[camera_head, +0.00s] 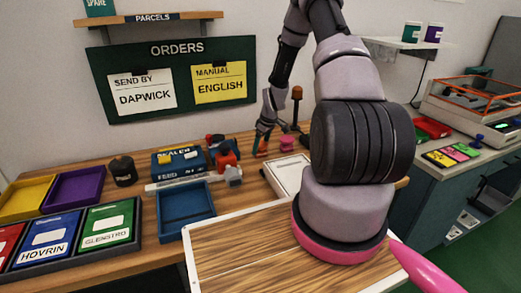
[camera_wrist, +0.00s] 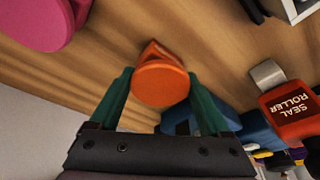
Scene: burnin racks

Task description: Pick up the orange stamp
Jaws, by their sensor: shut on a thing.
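The orange stamp (camera_wrist: 160,84) is between the two green fingers of my gripper (camera_wrist: 160,78) in the wrist view, its round orange end facing the camera. My gripper is shut on it, just over the wooden bench; I cannot tell whether the stamp still touches the wood. In the head view my gripper (camera_head: 264,143) is small, at the back of the bench, and the stamp is hard to make out there. A pink stamp (camera_head: 287,143) stands to its right; a pink round thing (camera_wrist: 48,22) shows at the wrist view's top left.
A red seal roller (camera_wrist: 290,108) lies right of my gripper in the wrist view. In the head view, a blue sealer box (camera_head: 180,163), an open blue tray (camera_head: 186,211) and a white tray (camera_head: 287,178) are nearby.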

